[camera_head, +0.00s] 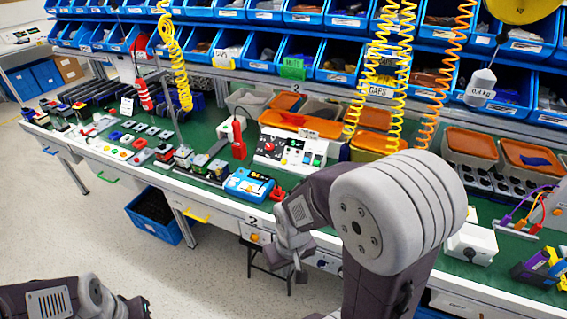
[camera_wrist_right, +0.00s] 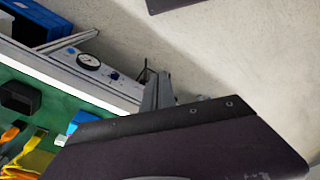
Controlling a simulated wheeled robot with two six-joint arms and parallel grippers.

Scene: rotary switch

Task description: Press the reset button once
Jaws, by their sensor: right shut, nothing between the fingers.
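A white control box (camera_head: 279,139) with a red round button (camera_head: 268,146) and several small coloured buttons stands on the green bench. An orange round control (camera_head: 254,237) sits on the bench's front panel, and a blue knob (camera_head: 322,263) is further right. I cannot tell which control is the reset button. My right gripper (camera_head: 297,264) is shut and empty, in front of the bench edge between those two front controls, apart from the white box. In the wrist view its grey fingers (camera_wrist_right: 160,90) show near the front panel. My left arm is at the bottom left; its gripper is out of frame.
A blue device (camera_head: 247,183) lies near the bench edge above my right gripper. Yellow coiled cords (camera_head: 396,75) hang over the bench. Rows of blue bins (camera_head: 340,70) stand behind. A gauge (camera_wrist_right: 88,61) and a blue knob (camera_wrist_right: 114,75) show on the front panel. The floor is open at left.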

